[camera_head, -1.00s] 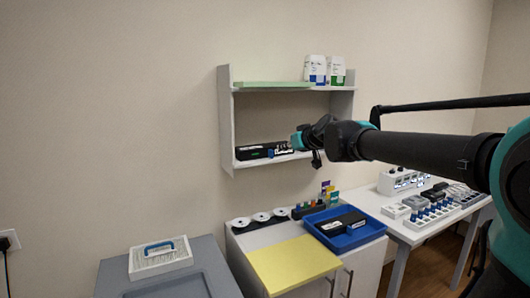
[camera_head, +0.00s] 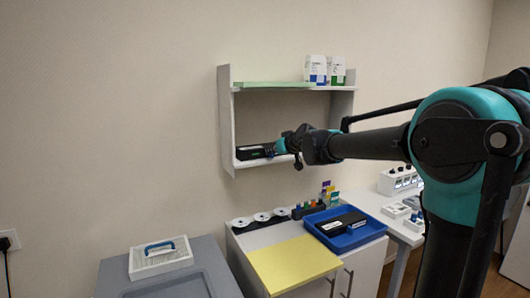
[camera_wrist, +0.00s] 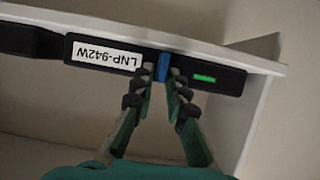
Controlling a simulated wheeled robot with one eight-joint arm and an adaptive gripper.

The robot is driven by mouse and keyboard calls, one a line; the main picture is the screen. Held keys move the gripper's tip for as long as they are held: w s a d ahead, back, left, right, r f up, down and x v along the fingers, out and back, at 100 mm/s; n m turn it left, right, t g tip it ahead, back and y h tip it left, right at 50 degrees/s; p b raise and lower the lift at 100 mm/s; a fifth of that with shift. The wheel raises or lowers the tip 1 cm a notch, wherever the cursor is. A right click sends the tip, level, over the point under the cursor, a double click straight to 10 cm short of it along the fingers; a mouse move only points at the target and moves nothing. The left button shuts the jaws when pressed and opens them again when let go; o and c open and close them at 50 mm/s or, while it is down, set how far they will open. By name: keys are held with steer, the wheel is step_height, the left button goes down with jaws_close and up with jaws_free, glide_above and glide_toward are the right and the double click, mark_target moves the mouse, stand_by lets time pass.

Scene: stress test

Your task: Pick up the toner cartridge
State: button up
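The toner cartridge is a long black box with a white label reading LNP-942W, a green strip and a blue tab. In the wrist view the cartridge (camera_wrist: 205,77) runs across the picture along the shelf board. In the head view the cartridge (camera_head: 250,153) is on the lower level of the wall shelf, its right end hidden by my gripper (camera_head: 279,147). In the wrist view my gripper's fingers (camera_wrist: 162,75) are close together, one on each side of the blue tab, and look shut on it. The cartridge shows no clear gap above the shelf.
The white wall shelf (camera_head: 226,120) has side walls close to the cartridge. White packages (camera_head: 316,70) stand on its top board. Below are a blue tray (camera_head: 373,229) holding another black box (camera_head: 343,223), a yellow mat (camera_head: 290,264) and a white basket (camera_head: 160,262).

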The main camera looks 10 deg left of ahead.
jaws_close()
stand_by(0.5)
